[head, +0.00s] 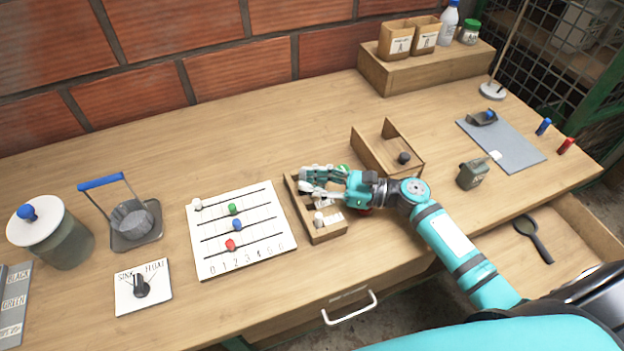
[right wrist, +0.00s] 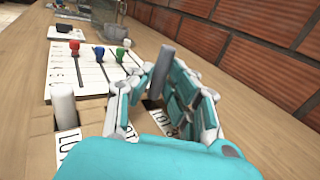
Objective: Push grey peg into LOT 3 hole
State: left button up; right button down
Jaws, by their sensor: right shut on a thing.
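My right gripper (head: 305,184) is shut on a grey peg (right wrist: 163,66), over the far part of a wooden block (head: 326,234). In the right wrist view the peg stands up between the fingers (right wrist: 152,88), slightly tilted. The fingers hide its lower end, so I cannot tell whether it is in a hole. Another pale peg (head: 318,218) stands in the near part of the block; it also shows at the left of the right wrist view (right wrist: 65,103). White LOT labels (right wrist: 70,152) lie along the block, partly covered; their numbers are not readable. My left gripper is not in view.
A white board (head: 262,262) with coloured beads lies left of the block. An open wooden box (head: 372,153) with a dark ball stands just behind it. A small grey-green container (head: 473,174) stands to the right. The drawer handle (head: 350,308) is below the table's front edge.

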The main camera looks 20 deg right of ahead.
dwell(0.4)
jog(key=shift+f+b, duration=0.6)
jog(key=shift+f, duration=0.4)
jog(key=shift+r, duration=0.1)
dwell(0.3)
jog(key=shift+r+p, duration=0.5)
jog(key=shift+p, duration=0.2)
jog(key=shift+p, duration=0.5)
dwell(1.2)
jog(key=shift+f+b, duration=0.45)
jog(key=shift+f, duration=0.1)
jog(key=c, duration=1.2)
grip_release()
jog(key=shift+f, duration=0.1)
